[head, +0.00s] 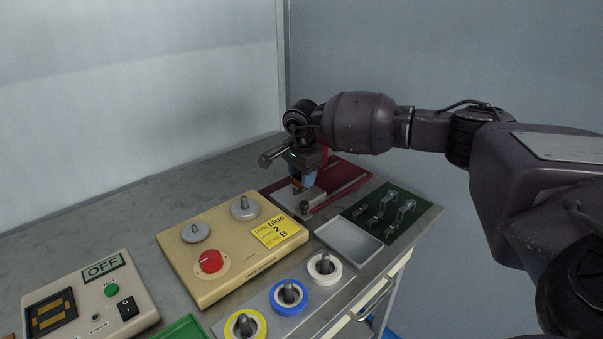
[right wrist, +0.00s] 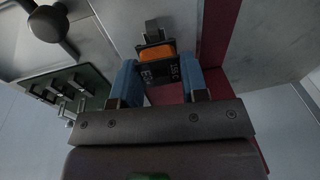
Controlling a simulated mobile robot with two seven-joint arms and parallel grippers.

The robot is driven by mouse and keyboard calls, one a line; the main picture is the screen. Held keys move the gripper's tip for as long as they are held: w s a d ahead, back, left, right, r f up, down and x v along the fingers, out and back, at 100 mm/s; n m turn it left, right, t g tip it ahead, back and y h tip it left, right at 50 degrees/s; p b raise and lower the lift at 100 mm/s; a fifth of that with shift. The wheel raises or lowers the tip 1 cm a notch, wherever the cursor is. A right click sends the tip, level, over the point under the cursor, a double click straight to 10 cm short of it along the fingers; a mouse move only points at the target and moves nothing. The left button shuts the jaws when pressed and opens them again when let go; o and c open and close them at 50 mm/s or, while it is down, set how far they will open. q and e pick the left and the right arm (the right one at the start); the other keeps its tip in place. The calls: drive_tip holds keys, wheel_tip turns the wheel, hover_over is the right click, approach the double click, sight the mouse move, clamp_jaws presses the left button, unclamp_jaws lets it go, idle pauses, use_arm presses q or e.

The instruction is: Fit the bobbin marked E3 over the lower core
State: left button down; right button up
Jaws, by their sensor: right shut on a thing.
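My right gripper (head: 303,178) reaches down over the dark red winder base (head: 345,182) in the head view. In the right wrist view its two blue fingers are shut on a black bobbin (right wrist: 158,72) with an orange band. White markings on its face read like E3, turned on their side. A grey metal core piece (right wrist: 152,29) shows just beyond the bobbin. I cannot tell whether the bobbin is around the core or only in front of it. In the head view the gripper hides most of the bobbin. My left gripper is not in view.
A dark knob (head: 305,207) stands close by the gripper. A green mat (head: 370,193) with several metal parts and an empty grey tray (head: 348,243) lie to the right and front. A beige box (head: 215,287) with a red knob and yellow note stands at the left.

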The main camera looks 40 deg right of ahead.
drive_tip(key=shift+f, duration=0.85)
drive_tip(key=o, duration=1)
drive_tip(key=r, duration=0.3)
drive_tip(key=r+p, duration=0.1)
drive_tip(key=r, duration=0.2)
drive_tip(key=s+r, duration=0.1)
drive_tip(key=r, duration=0.2)
drive_tip(key=shift+a+r, duration=0.2)
drive_tip(key=shift+a, duration=0.2)
drive_tip(key=shift+s+r, duration=0.15)
drive_tip(key=shift+r, duration=0.45)
drive_tip(key=shift+a+r, duration=0.1)
drive_tip(key=shift+r, duration=0.1)
